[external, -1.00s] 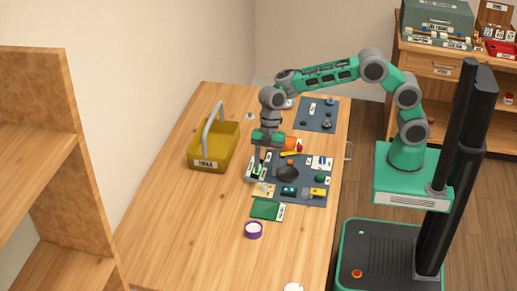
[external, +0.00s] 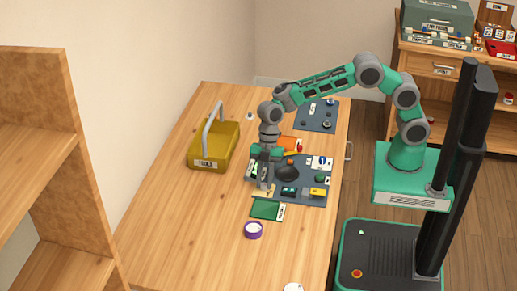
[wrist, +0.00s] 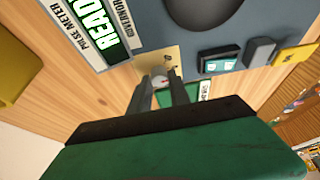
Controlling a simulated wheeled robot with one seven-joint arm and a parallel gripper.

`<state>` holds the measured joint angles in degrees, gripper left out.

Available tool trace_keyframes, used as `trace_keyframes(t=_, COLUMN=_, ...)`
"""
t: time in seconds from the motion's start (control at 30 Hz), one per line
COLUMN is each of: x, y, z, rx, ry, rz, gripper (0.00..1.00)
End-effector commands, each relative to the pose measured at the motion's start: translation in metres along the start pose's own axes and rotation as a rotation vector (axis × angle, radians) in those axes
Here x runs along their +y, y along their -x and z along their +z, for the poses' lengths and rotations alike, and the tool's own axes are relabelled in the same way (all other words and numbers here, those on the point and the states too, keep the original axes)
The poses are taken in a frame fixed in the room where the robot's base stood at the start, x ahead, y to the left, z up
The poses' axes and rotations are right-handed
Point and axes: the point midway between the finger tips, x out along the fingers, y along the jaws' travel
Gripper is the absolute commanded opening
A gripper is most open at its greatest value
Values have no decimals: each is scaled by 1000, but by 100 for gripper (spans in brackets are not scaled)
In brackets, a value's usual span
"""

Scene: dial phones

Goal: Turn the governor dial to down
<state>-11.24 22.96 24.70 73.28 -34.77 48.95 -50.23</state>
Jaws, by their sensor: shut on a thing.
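My gripper (external: 265,187) points down at the front left of a dark panel on the table. In the wrist view its two fingers (wrist: 161,80) are shut on a small pale grey dial (wrist: 158,81) with a red mark. The dial sits on a tan plate (wrist: 182,57), which also shows in the external view (external: 271,193). The fingers hide the dial's sides, and its setting cannot be read. A label partly reading "governor" (wrist: 122,12) is on the panel near the plate.
A "READY" pulse meter (wrist: 88,27) lies close to the fingers. A black round part (external: 287,173) is on the panel (external: 303,201). A yellow tool basket (external: 208,161) stands left.

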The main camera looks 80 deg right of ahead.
Motion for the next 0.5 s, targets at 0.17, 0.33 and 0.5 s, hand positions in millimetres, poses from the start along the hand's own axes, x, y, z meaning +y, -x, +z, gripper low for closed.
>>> trace_keyframes(t=0.17, x=0, y=0, z=0, rx=0, ry=0, rz=0, gripper=0)
trace_keyframes(t=0.33, x=0, y=0, z=0, rx=0, ry=0, rz=-1, gripper=0)
trace_keyframes(t=0.5, x=0, y=0, z=0, rx=0, ry=-7, rz=3, gripper=0)
